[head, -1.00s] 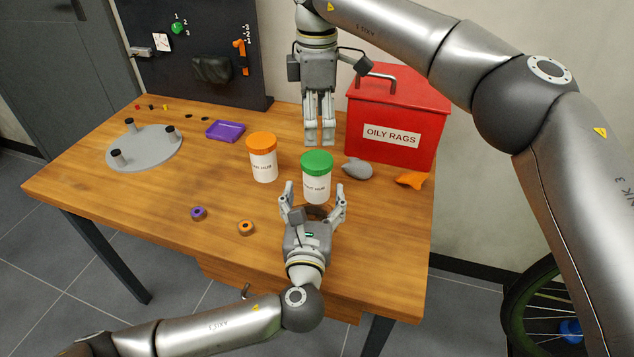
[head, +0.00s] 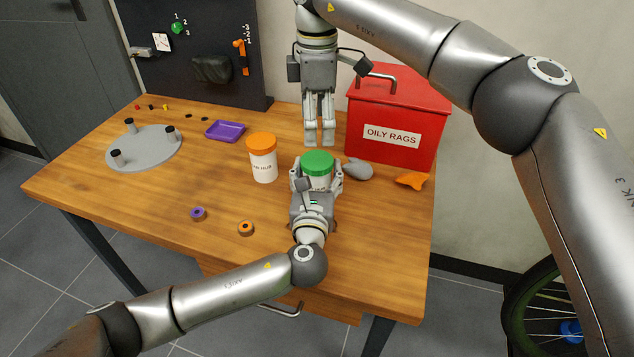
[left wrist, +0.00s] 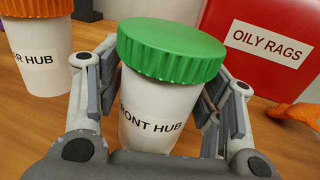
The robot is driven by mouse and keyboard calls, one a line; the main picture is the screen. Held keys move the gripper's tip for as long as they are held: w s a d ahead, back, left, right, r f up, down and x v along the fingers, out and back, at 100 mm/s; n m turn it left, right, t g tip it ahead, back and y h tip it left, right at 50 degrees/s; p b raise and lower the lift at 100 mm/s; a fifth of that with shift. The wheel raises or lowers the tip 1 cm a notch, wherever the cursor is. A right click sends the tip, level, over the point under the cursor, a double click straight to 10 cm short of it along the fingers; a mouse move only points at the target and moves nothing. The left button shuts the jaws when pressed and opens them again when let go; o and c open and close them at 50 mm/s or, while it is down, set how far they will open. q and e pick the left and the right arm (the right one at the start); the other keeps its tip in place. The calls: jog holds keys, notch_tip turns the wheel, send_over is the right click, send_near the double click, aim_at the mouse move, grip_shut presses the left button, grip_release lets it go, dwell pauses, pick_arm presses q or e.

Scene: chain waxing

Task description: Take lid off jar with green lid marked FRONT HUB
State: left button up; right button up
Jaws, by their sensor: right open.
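The white jar marked FRONT HUB (left wrist: 150,122) stands upright on the table with its green lid (head: 317,163) on. The green lid also shows in the left wrist view (left wrist: 172,50). My left gripper (head: 317,172) has its fingers on both sides of the jar body, below the lid. The pads appear to press on the jar, so it looks shut on it. My right gripper (head: 320,141) points down above and just behind the jar, open and empty, apart from the lid.
A white jar with an orange lid (head: 262,160) stands left of the green-lidded jar. The red OILY RAGS box (head: 400,110) is behind right. A grey lump (head: 358,170) and an orange piece (head: 412,180) lie to the right. The front left of the table is mostly clear.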

aim_at(317, 159)
pick_arm(q)
jog(key=c, duration=1.2)
pick_arm(e)
jog(key=n, duration=0.4)
jog(key=shift+n, duration=0.3)
jog(key=shift+f, duration=4.05)
